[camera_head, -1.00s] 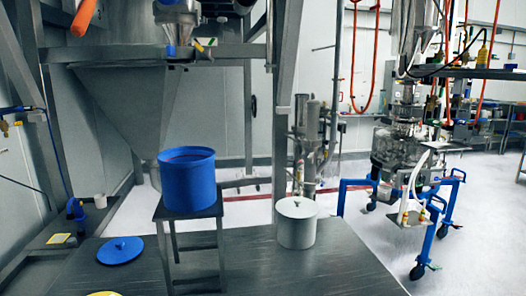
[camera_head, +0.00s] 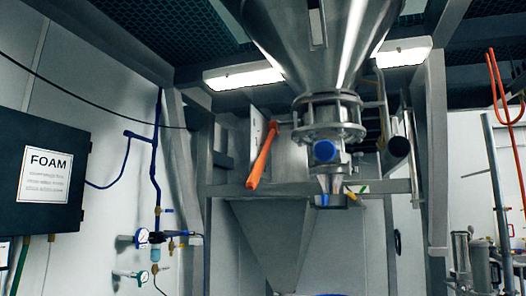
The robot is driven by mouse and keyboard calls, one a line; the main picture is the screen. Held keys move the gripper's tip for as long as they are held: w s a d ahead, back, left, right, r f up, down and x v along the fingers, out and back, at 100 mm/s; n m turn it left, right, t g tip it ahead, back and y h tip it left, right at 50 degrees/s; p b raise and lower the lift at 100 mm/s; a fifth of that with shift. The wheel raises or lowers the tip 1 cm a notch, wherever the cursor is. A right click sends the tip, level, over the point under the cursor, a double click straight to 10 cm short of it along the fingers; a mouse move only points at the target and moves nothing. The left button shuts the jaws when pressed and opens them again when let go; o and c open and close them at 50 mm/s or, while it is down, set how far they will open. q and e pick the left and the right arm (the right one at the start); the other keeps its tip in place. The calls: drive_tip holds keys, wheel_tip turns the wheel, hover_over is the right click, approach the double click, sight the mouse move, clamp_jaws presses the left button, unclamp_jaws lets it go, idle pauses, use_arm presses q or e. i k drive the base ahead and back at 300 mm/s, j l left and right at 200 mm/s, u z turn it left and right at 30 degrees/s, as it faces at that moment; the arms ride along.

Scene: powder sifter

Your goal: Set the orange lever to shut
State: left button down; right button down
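The orange lever (camera_head: 262,156) is left of the middle in the head view. It slants steeply, with its upper end towards the flanged steel valve section (camera_head: 330,122) and its lower end down to the left. The valve section sits under a large steel hopper cone (camera_head: 318,40). A blue round cap (camera_head: 324,151) and a short steel outlet (camera_head: 331,187) are below it. Neither of my grippers is in view.
A steel frame beam (camera_head: 380,187) runs behind the outlet. A dark FOAM box (camera_head: 45,172) hangs on the left wall, with gauges and blue pipes (camera_head: 141,238) right of it. A steel upright (camera_head: 432,150) stands at the right.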

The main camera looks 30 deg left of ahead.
sight(253, 180)
drive_tip(key=k+j, duration=0.1)
drive_tip(key=j, duration=1.2)
